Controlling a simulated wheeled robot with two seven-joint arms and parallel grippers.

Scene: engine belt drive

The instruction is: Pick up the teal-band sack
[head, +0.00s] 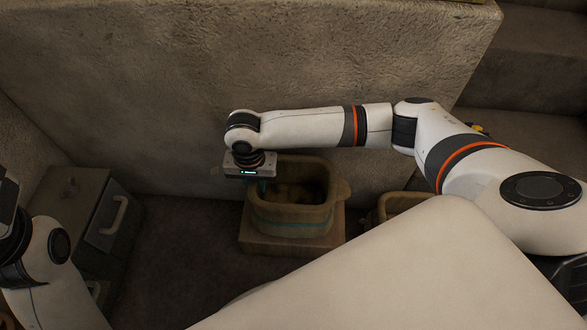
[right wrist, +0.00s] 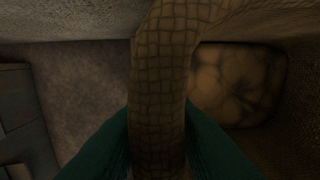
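The teal-band sack (head: 290,222), a tan open-topped container with a teal stripe, stands upright on a low block. In the right wrist view its woven rim or handle strip (right wrist: 160,85) runs between the teal fingers of my right gripper (right wrist: 158,130). The fingers lie close on both sides of the strip, which hides their inner faces, so I cannot tell whether they press on it. In the head view my right gripper (head: 262,186) is at the sack's left rim, its fingers mostly hidden. My left arm (head: 45,255) is at the left edge; its fingers are out of frame.
The block (head: 262,243) under the sack stands by a rough wall (head: 240,60). A second tan container (head: 400,203) is to the right, partly behind my body. A grey cabinet with handles (head: 100,225) is at the left. Floor (head: 180,240) between cabinet and block is clear.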

